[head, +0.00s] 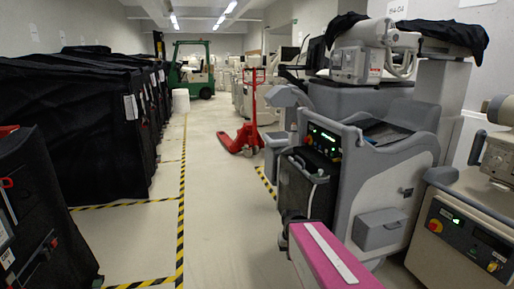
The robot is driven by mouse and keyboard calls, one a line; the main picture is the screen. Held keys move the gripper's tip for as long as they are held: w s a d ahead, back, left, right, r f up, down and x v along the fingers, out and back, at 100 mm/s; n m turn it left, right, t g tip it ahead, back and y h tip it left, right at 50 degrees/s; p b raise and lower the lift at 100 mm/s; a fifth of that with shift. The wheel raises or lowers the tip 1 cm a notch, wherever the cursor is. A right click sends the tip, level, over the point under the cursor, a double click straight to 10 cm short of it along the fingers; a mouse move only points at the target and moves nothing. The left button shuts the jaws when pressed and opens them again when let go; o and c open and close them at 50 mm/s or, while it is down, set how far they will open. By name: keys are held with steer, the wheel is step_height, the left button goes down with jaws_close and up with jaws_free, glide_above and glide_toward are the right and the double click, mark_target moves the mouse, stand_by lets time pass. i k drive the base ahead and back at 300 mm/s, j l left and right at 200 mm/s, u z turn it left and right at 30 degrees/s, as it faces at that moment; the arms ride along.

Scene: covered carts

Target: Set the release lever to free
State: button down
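I cannot make out a release lever for certain in the head view. A red pallet jack (246,135) stands on the floor in the middle distance, with its red handle upright; any small lever on it is too small to tell. A dark cart (40,215) at the lower left edge carries small red parts (7,183), whose kind I cannot tell. My gripper is not in view.
Black-covered carts (85,130) line the left side. Yellow-black floor tape (182,200) edges a clear aisle. A grey wheeled machine (385,185) and a beige console (460,235) crowd the right. A green forklift (194,75) stands at the back.

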mark_target(421, 40)
steer(key=l+z, duration=0.15)
steer(key=l, duration=0.25)
steer(key=i+l+z, duration=0.1)
steer(key=l, duration=0.3)
steer(key=i+l+z, duration=0.15)
steer(key=l, duration=0.25)
steer(key=i+l+z, duration=0.1)
steer(key=l, duration=0.25)
steer(key=i+l+z, duration=0.15)
steer(key=l, duration=0.25)
steer(key=k, duration=0.1)
steer(key=i, duration=0.15)
